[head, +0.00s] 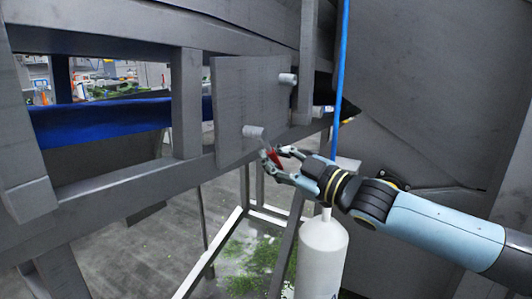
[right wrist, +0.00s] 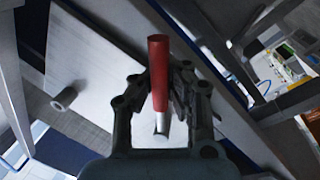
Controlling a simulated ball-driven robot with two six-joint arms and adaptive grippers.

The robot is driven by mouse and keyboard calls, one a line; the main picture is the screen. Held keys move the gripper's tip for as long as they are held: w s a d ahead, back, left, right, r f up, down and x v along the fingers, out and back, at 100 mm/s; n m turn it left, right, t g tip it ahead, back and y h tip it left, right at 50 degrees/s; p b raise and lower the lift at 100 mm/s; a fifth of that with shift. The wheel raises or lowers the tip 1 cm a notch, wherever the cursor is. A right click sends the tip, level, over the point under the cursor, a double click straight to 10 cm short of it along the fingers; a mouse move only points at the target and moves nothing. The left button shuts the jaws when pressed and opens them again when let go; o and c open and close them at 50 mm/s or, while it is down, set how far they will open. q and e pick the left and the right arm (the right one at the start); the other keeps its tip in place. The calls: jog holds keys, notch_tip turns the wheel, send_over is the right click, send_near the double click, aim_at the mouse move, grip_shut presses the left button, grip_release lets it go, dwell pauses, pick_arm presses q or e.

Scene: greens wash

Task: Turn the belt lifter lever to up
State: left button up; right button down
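The belt lifter lever has a red handle (head: 275,157) and a grey round hub (head: 254,131) on a grey plate (head: 235,95). The handle slants down and right from the hub in the head view. My right gripper (head: 272,153) is at the handle, with its fingers on either side. In the right wrist view the red handle (right wrist: 158,70) stands between the fingers (right wrist: 160,92), which appear closed on it; its pale lower part shows between them. My left gripper is not in view.
A second grey peg (head: 287,79) sticks out near the plate's upper right. Grey frame beams (head: 187,105) and a blue belt (head: 100,122) lie to the left. A blue hose (head: 341,70) hangs behind my gripper. A white cylinder (head: 320,255) stands below my wrist.

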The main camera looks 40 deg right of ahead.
jog(key=n+p, duration=0.1)
jog(key=d+r+n, duration=0.1)
jog(key=n, duration=0.1)
jog(key=shift+w+d+p, duration=0.2)
jog(key=shift+d+p, duration=0.05)
jog(key=shift+p, duration=0.1)
jog(key=shift+w+d+r+n+y+p, duration=0.1)
jog(key=shift+d+r+n+y+p, duration=0.2)
jog(key=shift+n, duration=0.45)
jog(key=shift+w+d+r+n+y+p, duration=0.1)
jog(key=shift+r+n+y, duration=0.3)
jog(key=shift+n, duration=0.3)
jog(key=shift+d+r+n+y+p, duration=0.2)
jog(key=shift+r+n+y, duration=0.15)
jog(key=shift+n, duration=0.4)
jog(key=c, duration=1.5)
grip_release()
jog(key=shift+s+d+r+h, duration=0.2)
jog(key=shift+s+r+h, duration=0.05)
jog(key=shift+s, duration=0.1)
jog(key=shift+o, duration=1.2)
jog(key=shift+w+a, duration=0.15)
jog(key=shift+w, duration=0.1)
jog(key=v, duration=1.2)
jog(key=shift+f, duration=0.15)
jog(key=shift+w, duration=0.1)
